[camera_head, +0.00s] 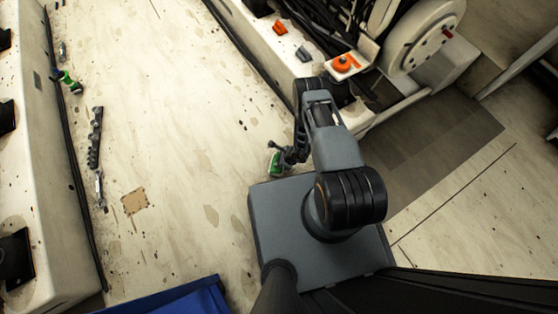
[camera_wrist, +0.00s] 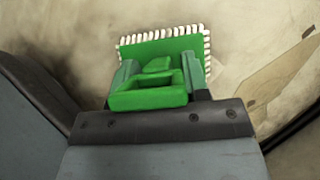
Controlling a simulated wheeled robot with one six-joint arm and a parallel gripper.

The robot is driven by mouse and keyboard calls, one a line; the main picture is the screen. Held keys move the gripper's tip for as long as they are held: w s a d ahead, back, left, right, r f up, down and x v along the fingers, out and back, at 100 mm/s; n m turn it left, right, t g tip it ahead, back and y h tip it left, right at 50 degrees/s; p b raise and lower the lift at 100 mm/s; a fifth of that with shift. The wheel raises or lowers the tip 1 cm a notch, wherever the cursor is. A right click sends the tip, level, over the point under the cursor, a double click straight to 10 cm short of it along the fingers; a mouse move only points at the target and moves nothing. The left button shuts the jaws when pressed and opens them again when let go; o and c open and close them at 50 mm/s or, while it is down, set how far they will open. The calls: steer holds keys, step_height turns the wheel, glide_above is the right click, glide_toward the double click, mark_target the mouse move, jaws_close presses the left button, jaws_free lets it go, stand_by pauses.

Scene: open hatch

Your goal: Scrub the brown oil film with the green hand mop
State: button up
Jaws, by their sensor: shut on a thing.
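The green hand mop (camera_wrist: 160,48) has a flat green plate, a looped handle and white bristles around its edge. In the wrist view my gripper (camera_wrist: 160,82) is shut on its handle, with a finger on each side. In the head view the mop (camera_head: 275,164) is small and partly hidden by my gripper (camera_head: 283,156), close to the floor; whether it touches cannot be told. A small brown, speckled patch with ragged edges (camera_head: 135,200) lies on the pale floor to the left, apart from the mop. It looks like the oil film.
A dark jointed tool (camera_head: 95,145) and a green-handled item (camera_head: 68,82) lie near the left wall (camera_head: 50,225). A blue container (camera_head: 185,298) is at the bottom. An orange knob (camera_head: 344,63) sits on machinery at upper right. The floor between mop and patch looks clear.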

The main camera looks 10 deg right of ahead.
steer(key=shift+f+b, duration=0.95)
steer(key=shift+f, duration=0.05)
steer(key=shift+d, duration=0.1)
stand_by(0.3)
steer(key=shift+w+d+r+b, duration=0.1)
steer(key=shift+w+d+b, duration=0.2)
steer(key=shift+d, duration=0.55)
steer(key=shift+w+d+b, duration=0.25)
steer(key=shift+w+d, duration=0.05)
steer(key=shift+d, duration=0.55)
steer(key=shift+w+d+f+b, duration=0.1)
steer(key=shift+w+d+b, duration=0.15)
steer(key=shift+d+b, duration=0.35)
steer(key=shift+w+d+f+b, duration=0.1)
steer(key=shift+w+d+b, duration=0.15)
steer(key=shift+d, duration=0.55)
steer(key=shift+d+r, duration=0.15)
steer(key=shift+d, duration=0.15)
steer(key=shift+s+a+p, duration=0.35)
steer(key=shift+s+a, duration=0.05)
steer(key=shift+a, duration=0.8)
steer(key=shift+s+a+p, duration=0.3)
steer(key=shift+s+a, duration=0.15)
steer(key=shift+a, duration=0.7)
steer(key=shift+s+a+p, duration=0.35)
steer(key=shift+s+a, duration=0.05)
steer(key=shift+a, duration=0.8)
step_height(320, 180, up, 6)
steer(key=p, duration=0.5)
steer(key=shift+w, duration=0.15)
